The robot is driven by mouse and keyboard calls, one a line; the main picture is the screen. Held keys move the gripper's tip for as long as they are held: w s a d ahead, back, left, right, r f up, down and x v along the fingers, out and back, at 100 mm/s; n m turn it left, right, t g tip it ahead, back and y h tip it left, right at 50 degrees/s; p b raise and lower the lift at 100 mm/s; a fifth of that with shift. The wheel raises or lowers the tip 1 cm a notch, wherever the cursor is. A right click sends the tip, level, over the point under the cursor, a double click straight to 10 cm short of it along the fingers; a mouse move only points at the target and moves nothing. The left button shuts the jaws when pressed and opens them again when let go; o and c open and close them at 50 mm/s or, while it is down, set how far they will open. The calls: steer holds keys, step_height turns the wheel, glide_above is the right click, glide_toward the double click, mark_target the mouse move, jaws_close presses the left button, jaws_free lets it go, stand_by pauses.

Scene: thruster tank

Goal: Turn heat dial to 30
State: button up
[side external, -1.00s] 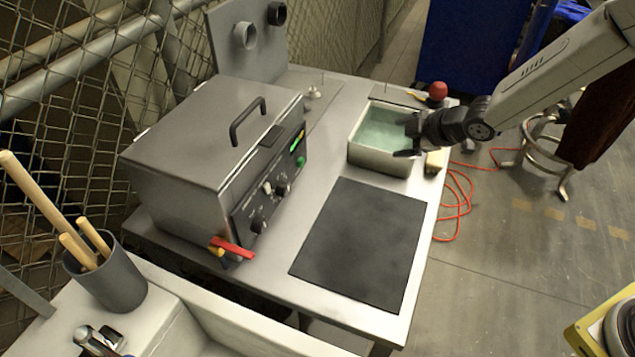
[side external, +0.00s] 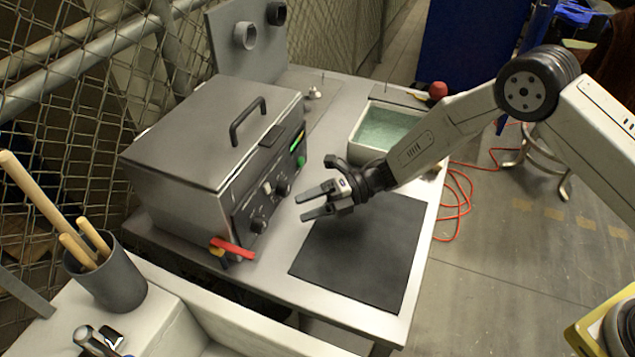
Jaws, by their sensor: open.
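The grey metal tank (side external: 190,140) with a lid and handle stands on the left of the table. Its front panel (side external: 262,203) carries several dark knobs, a green display and a green button. One dark knob (side external: 258,224) sits low on the panel and another (side external: 283,185) sits higher, nearer the middle. Which one is the heat dial, and their markings, are too small to tell.
The black mat (side external: 350,265) lies on the table, partly under my gripper. A basin of greenish liquid (side external: 358,150) stands behind my arm. A cup of wooden sticks (side external: 118,280) stands at lower left.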

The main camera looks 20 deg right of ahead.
mark_target(267, 226)
steer(key=shift+s, duration=0.15)
steer(key=shift+a, duration=0.1)
steer(key=shift+a+f, duration=0.2)
steer(key=shift+a, duration=1.1)
steer(key=shift+a+f, duration=0.15)
steer(key=shift+a, duration=1.1)
steer(key=shift+a+f, duration=0.2)
steer(key=shift+a, duration=1.1)
jaws_close()
steer(key=shift+f+m+y, duration=0.25)
steer(key=shift+m+y, duration=1.15)
steer(key=shift+y, duration=0.2)
jaws_free()
